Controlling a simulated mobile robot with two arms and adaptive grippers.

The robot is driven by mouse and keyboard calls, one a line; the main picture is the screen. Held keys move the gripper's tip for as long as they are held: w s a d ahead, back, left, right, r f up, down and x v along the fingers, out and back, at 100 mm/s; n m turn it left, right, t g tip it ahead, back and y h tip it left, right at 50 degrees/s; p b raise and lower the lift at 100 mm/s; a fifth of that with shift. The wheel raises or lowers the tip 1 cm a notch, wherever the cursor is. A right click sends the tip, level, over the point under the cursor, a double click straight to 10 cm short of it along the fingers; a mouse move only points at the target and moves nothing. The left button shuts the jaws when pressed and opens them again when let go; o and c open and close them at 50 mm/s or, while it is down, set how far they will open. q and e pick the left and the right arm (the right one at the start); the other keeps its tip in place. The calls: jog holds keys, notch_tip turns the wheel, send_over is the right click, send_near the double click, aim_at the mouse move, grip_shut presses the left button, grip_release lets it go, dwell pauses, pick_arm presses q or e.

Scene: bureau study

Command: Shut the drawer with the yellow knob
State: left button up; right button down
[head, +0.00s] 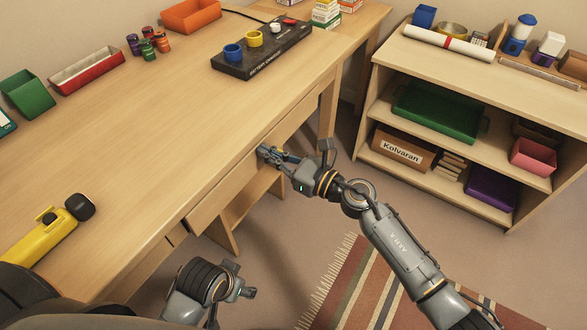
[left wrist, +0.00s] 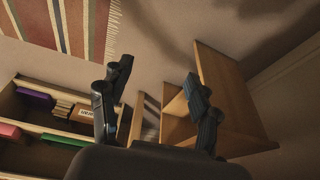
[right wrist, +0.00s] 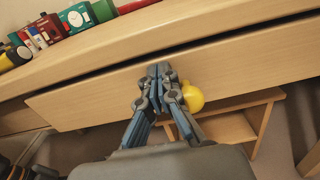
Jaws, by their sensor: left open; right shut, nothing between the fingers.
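The drawer (head: 212,203) is a long light wood front under the desk top, standing a little out from the desk. In the right wrist view its front (right wrist: 255,62) has a dark gap above it. The yellow knob (right wrist: 193,98) is round and sits on this front; in the head view it is hidden. My right gripper (head: 266,153) is shut and empty, its fingertips (right wrist: 160,70) at the drawer front just left of the knob. I cannot tell whether they touch the wood. My left gripper (left wrist: 157,78) is open and empty, low beside the desk.
The desk top (head: 150,140) holds a yellow torch (head: 45,232), a black panel with coloured knobs (head: 262,52) and several boxes. A low shelf (head: 440,50) stands at the right. A striped rug (head: 365,285) lies on the floor, which is otherwise clear before the drawer.

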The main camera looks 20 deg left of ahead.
jog(key=x, duration=0.2)
jog(key=shift+w+a+r+b, duration=0.15)
jog(key=shift+a+b, duration=0.2)
jog(key=shift+a, duration=0.05)
pick_arm(q)
jog(key=v, duration=0.4)
jog(key=shift+w+d+r, duration=0.1)
jog(key=shift+r, duration=0.15)
pick_arm(e)
jog(key=shift+r, duration=0.1)
pick_arm(q)
jog(key=shift+f, duration=0.1)
